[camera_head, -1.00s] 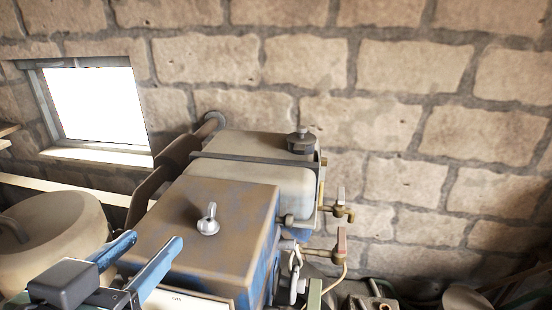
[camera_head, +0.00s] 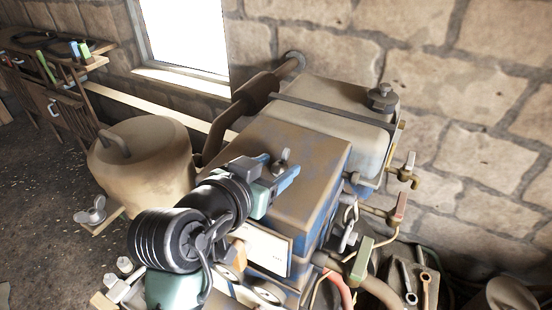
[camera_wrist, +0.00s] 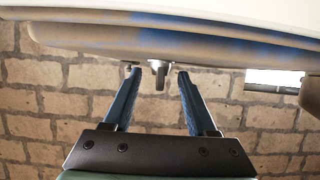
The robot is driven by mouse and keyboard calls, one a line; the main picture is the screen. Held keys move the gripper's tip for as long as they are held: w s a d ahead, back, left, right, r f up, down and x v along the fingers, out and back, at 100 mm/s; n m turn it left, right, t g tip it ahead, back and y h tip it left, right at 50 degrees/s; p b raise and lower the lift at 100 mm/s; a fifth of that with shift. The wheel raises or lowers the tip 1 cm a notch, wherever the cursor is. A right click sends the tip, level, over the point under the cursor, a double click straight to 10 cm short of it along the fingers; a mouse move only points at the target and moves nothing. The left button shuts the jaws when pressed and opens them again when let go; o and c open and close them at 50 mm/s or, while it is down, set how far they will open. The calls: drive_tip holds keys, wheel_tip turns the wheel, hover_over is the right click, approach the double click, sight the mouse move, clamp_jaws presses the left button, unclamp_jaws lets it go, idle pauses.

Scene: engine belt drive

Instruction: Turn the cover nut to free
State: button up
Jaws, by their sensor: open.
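The cover nut (camera_head: 282,163) is a grey wing nut on top of the brown and blue box-shaped cover (camera_head: 300,140) in the head view. My gripper (camera_head: 277,170) is open beside it, its blue fingers close to the nut. In the wrist view the nut (camera_wrist: 159,74) shows between the tips of my open gripper (camera_wrist: 157,74), with a gap to each finger. The fingers look apart from the nut, and their exact depth to it is hard to tell. The cover's surface (camera_wrist: 110,40) lies just beyond the tips.
A tan tank (camera_head: 145,165) stands left of the engine. Valves (camera_head: 405,170) and hoses are on its right. A grey tank with a dark cap (camera_head: 382,98) is behind the cover. Another wing nut (camera_head: 92,212) lies at the left. The brick wall (camera_head: 470,60) is behind.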

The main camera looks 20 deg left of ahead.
sight(286, 165)
drive_tip(key=shift+w+f, duration=0.15)
drive_tip(key=shift+w, duration=0.15)
clamp_jaws()
